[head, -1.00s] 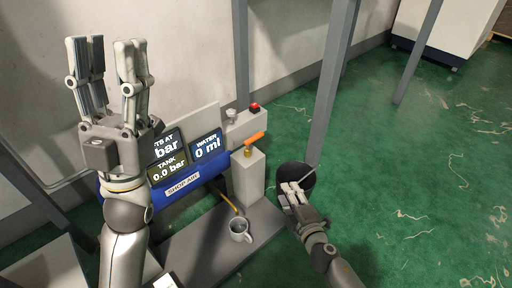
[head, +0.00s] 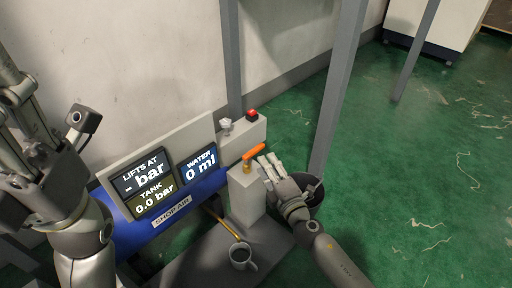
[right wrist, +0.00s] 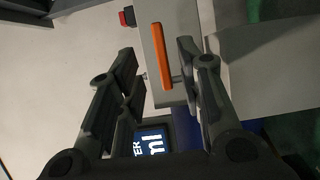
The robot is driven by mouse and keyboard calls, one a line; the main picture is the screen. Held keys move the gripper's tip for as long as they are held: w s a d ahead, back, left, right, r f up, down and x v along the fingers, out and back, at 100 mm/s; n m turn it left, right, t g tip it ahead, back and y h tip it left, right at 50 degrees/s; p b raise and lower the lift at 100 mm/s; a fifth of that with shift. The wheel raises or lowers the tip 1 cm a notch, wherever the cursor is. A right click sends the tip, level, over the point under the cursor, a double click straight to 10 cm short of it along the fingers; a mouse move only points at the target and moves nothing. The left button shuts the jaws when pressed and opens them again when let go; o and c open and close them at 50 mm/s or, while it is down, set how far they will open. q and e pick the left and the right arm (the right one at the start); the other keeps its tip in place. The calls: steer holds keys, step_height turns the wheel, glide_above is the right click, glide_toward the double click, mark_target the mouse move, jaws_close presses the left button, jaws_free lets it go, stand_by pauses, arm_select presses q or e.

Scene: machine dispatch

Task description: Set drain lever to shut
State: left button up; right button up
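The drain lever (head: 254,153) is an orange handle on a brass valve (head: 247,168) atop a pale grey post (head: 246,197). In the head view it slants up to the right from the valve. My right gripper (head: 269,166) is just right of the lever, fingers towards it. In the right wrist view the lever (right wrist: 161,55) shows between the spread fingers of this gripper (right wrist: 160,72), nearer the right finger; contact cannot be told. My left gripper (head: 48,100) is open and empty at the left edge, away from the lever.
A panel with dark displays (head: 144,171) reading "- bar", "0.0 bar" and "0 ml" stands above the blue tank (head: 140,228). A grey mug (head: 242,257) is below the post. A red button (head: 252,115) sits behind. A dark bucket (head: 315,190) and grey upright (head: 338,90) are at right.

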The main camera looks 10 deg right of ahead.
mark_target(259, 151)
steer(key=w, duration=0.2)
steer(key=w+a, duration=0.1)
steer(key=w, duration=0.2)
steer(key=w+b, duration=0.1)
steer(key=w, duration=0.2)
steer(key=shift+w+a, duration=0.1)
steer(key=shift+a, duration=0.2)
jaws_close()
